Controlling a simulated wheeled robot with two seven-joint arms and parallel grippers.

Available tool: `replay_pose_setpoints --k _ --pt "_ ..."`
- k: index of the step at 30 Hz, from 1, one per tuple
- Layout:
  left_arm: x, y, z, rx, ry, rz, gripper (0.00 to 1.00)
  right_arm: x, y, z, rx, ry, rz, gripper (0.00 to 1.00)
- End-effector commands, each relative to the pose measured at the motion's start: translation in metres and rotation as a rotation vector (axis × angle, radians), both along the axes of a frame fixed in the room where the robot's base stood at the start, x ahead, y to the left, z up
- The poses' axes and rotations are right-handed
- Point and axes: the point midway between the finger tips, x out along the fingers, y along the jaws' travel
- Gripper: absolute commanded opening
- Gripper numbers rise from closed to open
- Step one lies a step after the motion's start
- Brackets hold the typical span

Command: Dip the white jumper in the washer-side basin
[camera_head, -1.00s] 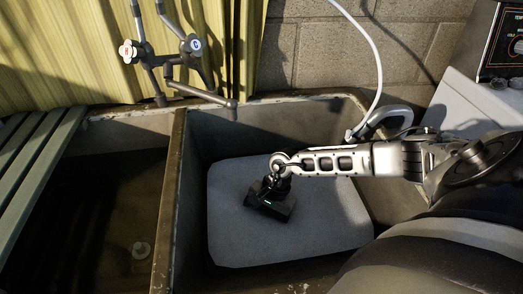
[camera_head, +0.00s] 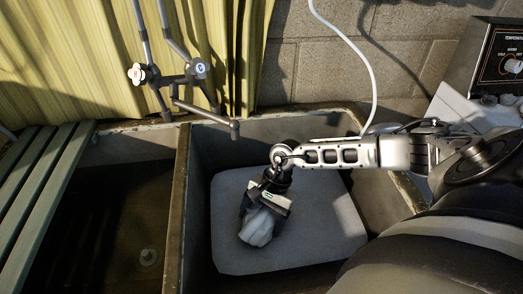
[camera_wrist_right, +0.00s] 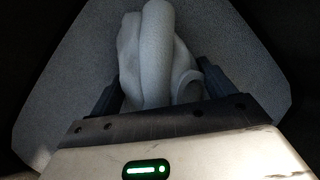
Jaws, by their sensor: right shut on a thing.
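The white jumper (camera_head: 257,229) is a bunched, folded piece of cloth hanging from my right gripper (camera_head: 264,209). The right wrist view shows its pale knit folds (camera_wrist_right: 158,50) between the two dark fingers, which are shut on it. The washer-side basin (camera_head: 183,230) is the right-hand one. A flat, pale grey surface (camera_head: 325,235) with cut corners fills its inside. The jumper is over this surface, and I cannot tell whether it touches it. My left gripper is out of view.
A second, dark basin (camera_head: 120,225) lies to the left, partly under green slats (camera_head: 45,190). The tap (camera_head: 205,115) reaches over the back rim near the divider. A pale hose (camera_head: 365,60) hangs behind, and the washer panel (camera_head: 497,58) stands at the upper right.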

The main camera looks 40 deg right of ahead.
Motion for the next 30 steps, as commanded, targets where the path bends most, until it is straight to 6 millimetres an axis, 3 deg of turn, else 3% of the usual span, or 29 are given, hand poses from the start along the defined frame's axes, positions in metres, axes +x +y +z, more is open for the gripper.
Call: replay_pose_setpoints --k 1,30 --pt "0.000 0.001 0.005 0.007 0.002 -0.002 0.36 0.001 0.000 0.010 0.001 -0.002 0.000 0.53" --pt "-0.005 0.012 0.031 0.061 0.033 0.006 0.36 0.001 0.000 0.107 0.001 -0.002 -0.001 0.53"
